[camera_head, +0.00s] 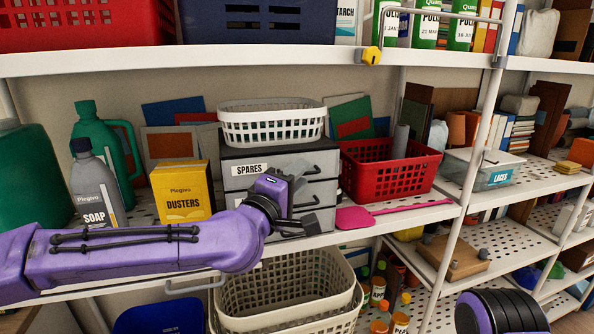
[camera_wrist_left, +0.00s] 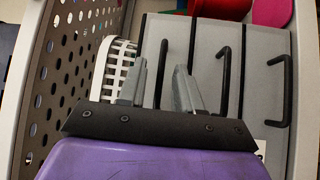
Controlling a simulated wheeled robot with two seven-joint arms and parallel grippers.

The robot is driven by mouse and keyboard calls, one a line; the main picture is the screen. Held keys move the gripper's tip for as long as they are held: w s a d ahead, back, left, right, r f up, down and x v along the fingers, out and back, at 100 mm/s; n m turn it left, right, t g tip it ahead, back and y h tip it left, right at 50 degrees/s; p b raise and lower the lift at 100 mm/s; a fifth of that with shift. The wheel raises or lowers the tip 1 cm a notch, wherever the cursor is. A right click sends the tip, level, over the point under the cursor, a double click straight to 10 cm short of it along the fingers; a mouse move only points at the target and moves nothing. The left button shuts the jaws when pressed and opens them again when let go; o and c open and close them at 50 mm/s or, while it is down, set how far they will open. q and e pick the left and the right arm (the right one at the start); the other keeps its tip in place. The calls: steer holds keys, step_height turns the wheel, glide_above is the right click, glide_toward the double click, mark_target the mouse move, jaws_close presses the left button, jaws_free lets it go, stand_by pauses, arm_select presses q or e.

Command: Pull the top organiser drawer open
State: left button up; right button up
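The grey organiser (camera_head: 322,190) has a black top and stacked drawers, and appears shut. Its top drawer (camera_head: 270,165) carries a SPARES label and a black bar handle. My left gripper (camera_head: 306,222) is in front of the organiser and hides part of its lower fronts. In the left wrist view, turned sideways, my left gripper (camera_wrist_left: 158,90) has its two grey fingers apart and empty. The top drawer's handle (camera_wrist_left: 161,72) shows between them, with no clear contact. The two lower handles are to its right. My right gripper is out of view.
A white basket (camera_head: 272,124) stands on the organiser. A yellow dusters box (camera_head: 181,190) is to its left, a red basket (camera_head: 387,172) to its right. A pink flat tool (camera_head: 365,218) lies on the shelf's front edge. White baskets (camera_head: 283,322) sit below.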

arm_select(q)
jaws_close()
stand_by(1.4)
